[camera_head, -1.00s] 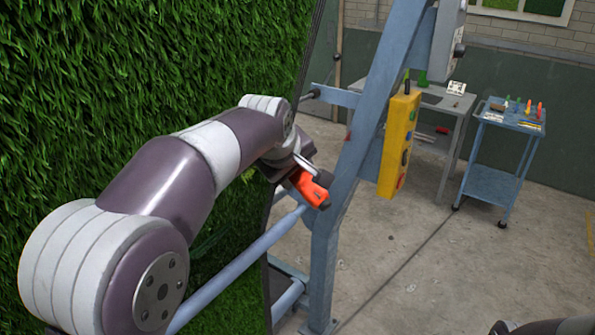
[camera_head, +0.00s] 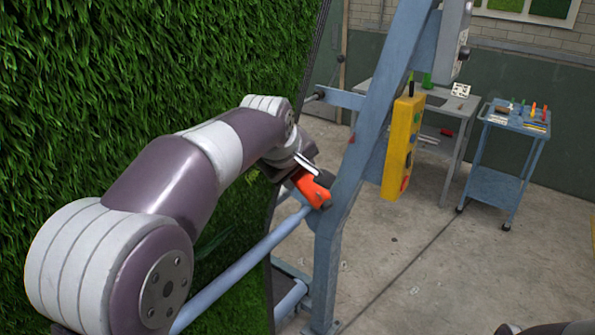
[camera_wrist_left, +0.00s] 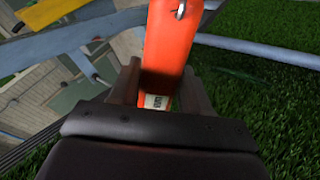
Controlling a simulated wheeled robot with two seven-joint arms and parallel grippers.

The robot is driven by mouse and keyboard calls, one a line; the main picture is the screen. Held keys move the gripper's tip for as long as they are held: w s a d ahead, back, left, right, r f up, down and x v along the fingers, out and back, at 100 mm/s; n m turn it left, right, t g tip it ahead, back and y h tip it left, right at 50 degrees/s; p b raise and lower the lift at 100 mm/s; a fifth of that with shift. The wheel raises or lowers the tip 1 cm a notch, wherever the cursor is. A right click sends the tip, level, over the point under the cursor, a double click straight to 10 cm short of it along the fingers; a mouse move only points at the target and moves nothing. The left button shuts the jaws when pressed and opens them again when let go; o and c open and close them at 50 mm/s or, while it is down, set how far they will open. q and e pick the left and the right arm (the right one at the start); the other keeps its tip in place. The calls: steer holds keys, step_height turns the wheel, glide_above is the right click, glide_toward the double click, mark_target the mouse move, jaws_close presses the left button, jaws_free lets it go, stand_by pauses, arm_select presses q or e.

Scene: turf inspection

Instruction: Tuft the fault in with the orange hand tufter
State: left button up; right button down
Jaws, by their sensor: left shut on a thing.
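The orange hand tufter (camera_head: 313,190) is held in my left gripper (camera_head: 304,172), beside the blue frame post and near the right edge of the turf. In the left wrist view the orange tufter (camera_wrist_left: 170,42) stands between the two jaws of my left gripper (camera_wrist_left: 157,88), which are shut on it. A small white label shows low on its body. The green turf (camera_head: 120,70) hangs as an upright wall at the left. No fault can be made out in it, and my left arm covers part of it. My right gripper is not in view.
A blue steel frame (camera_head: 345,185) with a lower rail (camera_head: 240,268) stands close to the left gripper. A yellow control box (camera_head: 402,147) hangs from it. A grey bench (camera_head: 440,98) and a blue trolley (camera_head: 518,128) with small tools stand behind. The floor between is clear.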

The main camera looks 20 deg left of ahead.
arm_select(q)
steer(key=shift+w+a+r+p, duration=0.25)
steer(key=shift+a+p, duration=0.05)
steer(key=shift+a, duration=0.35)
steer(key=shift+w+a+r+p, duration=0.2)
steer(key=shift+a+r+p, duration=0.05)
steer(key=shift+a, duration=0.4)
steer(key=shift+w, duration=0.1)
